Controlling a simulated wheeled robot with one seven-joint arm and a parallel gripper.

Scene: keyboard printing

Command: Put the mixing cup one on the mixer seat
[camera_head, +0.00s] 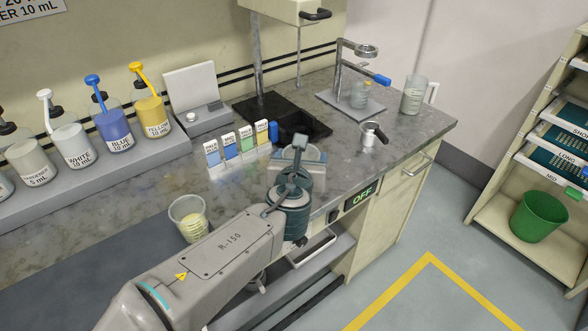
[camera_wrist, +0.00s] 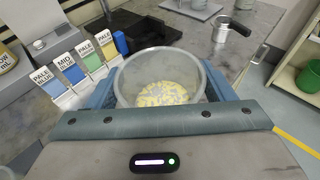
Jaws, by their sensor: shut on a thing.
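My gripper (camera_head: 298,155) is shut on a clear cup (camera_wrist: 160,83), with blue fingers on both sides of it. The cup is upright and holds yellow and pale, speckled contents. In the head view the cup is mostly hidden behind my wrist. It is over the front part of the counter; I cannot tell whether its base touches. A second clear cup (camera_head: 189,217) with yellow contents is at the counter's front left. A tall machine with a column (camera_head: 257,55) and black base (camera_head: 262,106) stands behind my gripper. No mixer seat is labelled; this base may be it.
Several labelled colour cards (camera_head: 229,146) stand left of my gripper. Pump bottles (camera_head: 112,125) line the left. A metal handled cup (camera_head: 369,137), a ring stand (camera_head: 342,72) and a clear jug (camera_head: 413,94) are at right. An OFF display (camera_head: 362,197) is on the front. Bare counter lies right of my gripper.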

